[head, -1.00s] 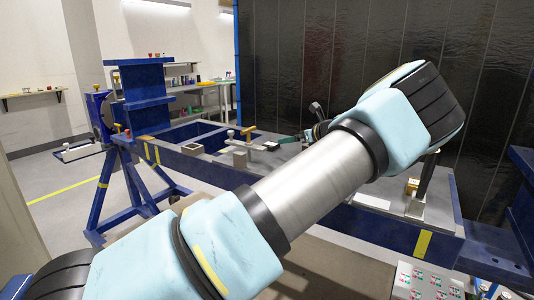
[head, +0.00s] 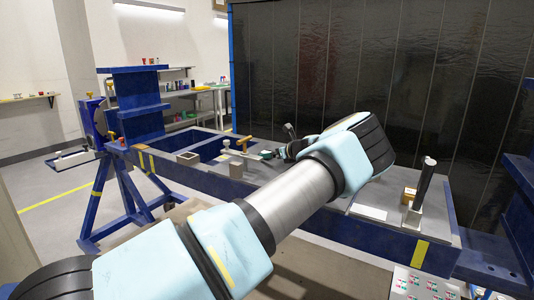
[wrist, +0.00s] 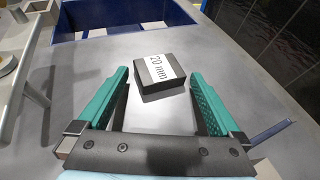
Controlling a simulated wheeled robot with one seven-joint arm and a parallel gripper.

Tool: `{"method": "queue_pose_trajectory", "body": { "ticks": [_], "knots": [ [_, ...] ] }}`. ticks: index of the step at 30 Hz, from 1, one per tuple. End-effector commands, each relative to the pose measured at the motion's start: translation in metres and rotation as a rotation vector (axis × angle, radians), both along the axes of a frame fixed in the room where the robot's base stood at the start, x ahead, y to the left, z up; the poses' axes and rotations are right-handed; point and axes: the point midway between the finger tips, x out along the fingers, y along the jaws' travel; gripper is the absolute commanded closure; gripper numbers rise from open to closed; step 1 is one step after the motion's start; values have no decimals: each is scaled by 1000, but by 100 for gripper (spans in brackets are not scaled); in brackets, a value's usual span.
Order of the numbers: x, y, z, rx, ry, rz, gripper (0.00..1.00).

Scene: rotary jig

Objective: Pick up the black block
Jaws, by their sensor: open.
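In the wrist view, the black block (wrist: 160,75) lies on the grey table top with a white label reading "20 mm" on its upper face. My gripper (wrist: 160,80) has two green fingers spread apart, one on each side of the block's near end. The fingers do not appear to touch it. In the head view, my gripper (head: 272,154) is small and partly hidden by my own arm, low over the table. I cannot make out the block in the head view.
A blue-edged opening (wrist: 125,14) lies beyond the block. The grey table (head: 300,175) carries a hollow square block (head: 188,158), a clamp-like fixture (head: 236,165) and a tall black piece (head: 422,182) on the right. A dark wall panel (head: 350,70) stands behind.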

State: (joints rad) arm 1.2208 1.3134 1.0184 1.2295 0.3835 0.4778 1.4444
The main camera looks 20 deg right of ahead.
Motion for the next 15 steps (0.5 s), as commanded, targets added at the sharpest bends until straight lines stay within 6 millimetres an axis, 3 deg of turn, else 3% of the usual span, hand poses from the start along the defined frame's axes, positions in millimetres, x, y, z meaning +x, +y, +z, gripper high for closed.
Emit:
{"method": "queue_pose_trajectory", "body": {
  "ticks": [10, 15],
  "knots": [
    [8, 3, -4, -1, 1, -1, 0],
    [8, 3, -4, -1, 1, -1, 19]
  ]
}}
